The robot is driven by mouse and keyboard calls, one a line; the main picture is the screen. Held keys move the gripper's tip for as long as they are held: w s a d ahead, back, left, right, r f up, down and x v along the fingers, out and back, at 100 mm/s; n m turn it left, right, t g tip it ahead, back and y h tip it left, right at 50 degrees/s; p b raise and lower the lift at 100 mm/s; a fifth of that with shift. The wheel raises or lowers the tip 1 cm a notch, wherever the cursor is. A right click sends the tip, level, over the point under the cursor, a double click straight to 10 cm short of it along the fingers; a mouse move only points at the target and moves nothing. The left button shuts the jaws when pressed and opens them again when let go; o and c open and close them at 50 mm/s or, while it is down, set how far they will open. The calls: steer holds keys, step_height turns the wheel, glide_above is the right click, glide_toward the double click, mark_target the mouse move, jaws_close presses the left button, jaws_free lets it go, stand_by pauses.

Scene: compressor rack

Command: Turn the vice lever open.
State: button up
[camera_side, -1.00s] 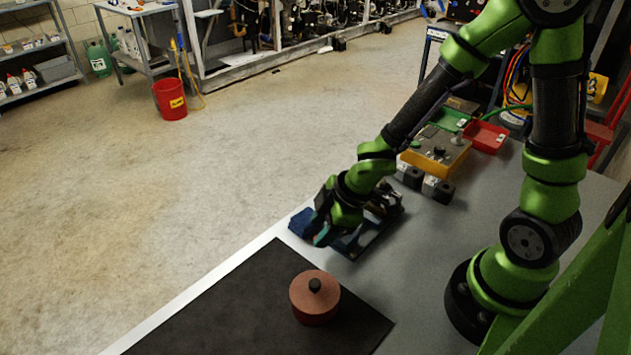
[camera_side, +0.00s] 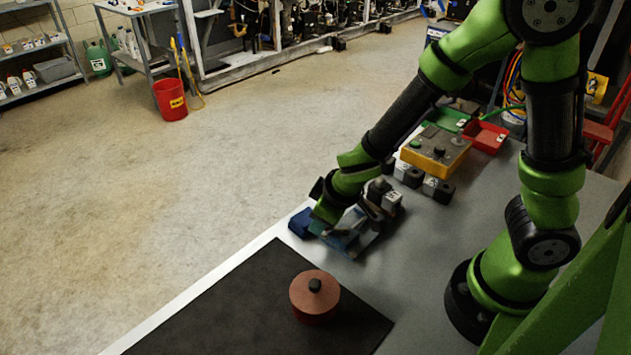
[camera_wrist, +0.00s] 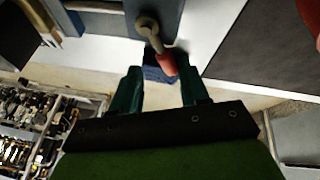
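The vice is on the grey table, partly hidden by my arm in the side view; its blue end (camera_side: 300,222) shows beside my gripper and also shows in the wrist view (camera_wrist: 154,70). The vice lever (camera_wrist: 167,64) has a red tip and a metal rod running up to a round metal eye. My gripper (camera_wrist: 160,78) is open, with dark green fingers apart. The red lever tip lies in the gap near the fingertips, closer to the right finger; contact cannot be told. In the side view my gripper (camera_side: 335,228) is low over the vice, its fingertips blurred.
A black mat (camera_side: 240,310) with a round reddish lidded pot (camera_side: 314,297) lies in front. Dark blocks (camera_side: 437,188), a yellow control box (camera_side: 435,150) and a red bin (camera_side: 485,136) stand behind the vice. The table edge is close on the left.

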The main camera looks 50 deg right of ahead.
steer(key=shift+w+d+m+h, duration=0.1)
steer(key=shift+d+m+h, duration=0.15)
steer(key=shift+m, duration=0.35)
steer(key=shift+w+d+m+h, duration=0.1)
steer(key=shift+d+m+h, duration=0.15)
steer(key=shift+m, duration=0.35)
steer(key=shift+s+r+m, duration=0.25)
steer(key=shift+r+m, duration=0.05)
steer(key=shift+r, duration=0.4)
steer(key=v, duration=1.5)
steer(key=s+d+r+m+t+y, duration=0.2)
steer(key=s+d+r+m+y, duration=0.2)
steer(key=d+r, duration=0.1)
steer(key=shift+s+d+r, duration=0.3)
steer(key=shift+r, duration=0.2)
